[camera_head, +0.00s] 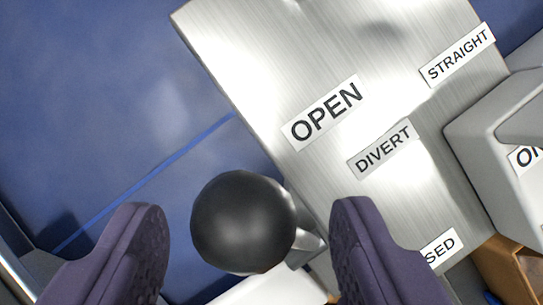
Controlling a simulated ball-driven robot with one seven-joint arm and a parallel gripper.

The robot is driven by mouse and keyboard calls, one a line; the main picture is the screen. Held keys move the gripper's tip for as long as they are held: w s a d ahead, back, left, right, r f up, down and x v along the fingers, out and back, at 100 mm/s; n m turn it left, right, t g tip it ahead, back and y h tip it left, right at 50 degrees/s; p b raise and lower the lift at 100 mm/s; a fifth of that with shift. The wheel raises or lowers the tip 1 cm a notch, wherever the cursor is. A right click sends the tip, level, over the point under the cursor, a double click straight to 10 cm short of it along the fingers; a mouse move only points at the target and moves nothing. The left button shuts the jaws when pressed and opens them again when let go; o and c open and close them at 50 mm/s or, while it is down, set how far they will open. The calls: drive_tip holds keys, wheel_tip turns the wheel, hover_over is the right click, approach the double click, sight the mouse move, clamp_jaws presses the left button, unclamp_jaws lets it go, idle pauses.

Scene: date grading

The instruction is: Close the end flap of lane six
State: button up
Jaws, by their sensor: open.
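A round black knob (243,222) on a short metal stem shows at the lower middle, beside the edge of a brushed metal plate (265,75). The plate carries labels OPEN (323,112), DIVERT (384,149) and STRAIGHT (457,55). Whether the knob lies level with the fingertips I cannot tell. No lane number and no flap that I can make out is in view.
A grey box-shaped housing (490,120) with a partly cut-off label stands at the right edge of the plate. A brown part (507,268) lies below it. A blue surface (110,90) with a thin line fills the left, clear of objects. A white piece (270,290) is below the knob.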

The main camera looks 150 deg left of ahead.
drive_tip(key=x, duration=0.4)
drive_tip(key=shift+w+d+f, duration=0.1)
drive_tip(key=shift+w+f, duration=0.05)
drive_tip(key=shift+f, duration=0.05)
clamp_jaws()
